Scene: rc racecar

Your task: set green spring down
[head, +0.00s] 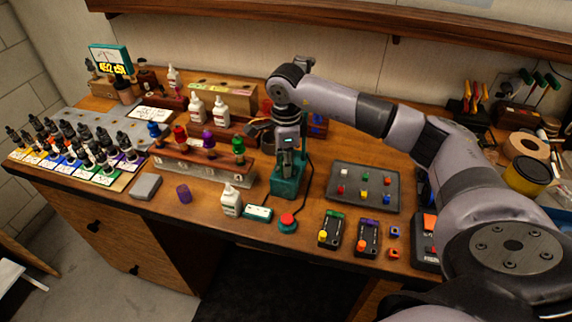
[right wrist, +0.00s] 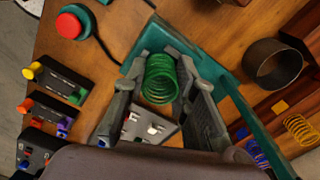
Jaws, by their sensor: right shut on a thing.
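The green spring (right wrist: 160,78) is a coil between the fingers of my right gripper (right wrist: 158,85) in the right wrist view. The gripper is shut on it. In the head view my right gripper (head: 288,142) points down over a teal device (head: 287,185), which also shows around the fingers in the right wrist view (right wrist: 205,62). I cannot tell whether the spring touches the device. The spring is not distinguishable in the head view. My left gripper is not in view.
A red button (head: 287,221) stands in front of the device. A grey tray (head: 345,205) with coloured pieces lies to its right. In the right wrist view, a yellow spring (right wrist: 300,130), a blue spring (right wrist: 257,154) and a dark cup (right wrist: 275,63) lie to the right.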

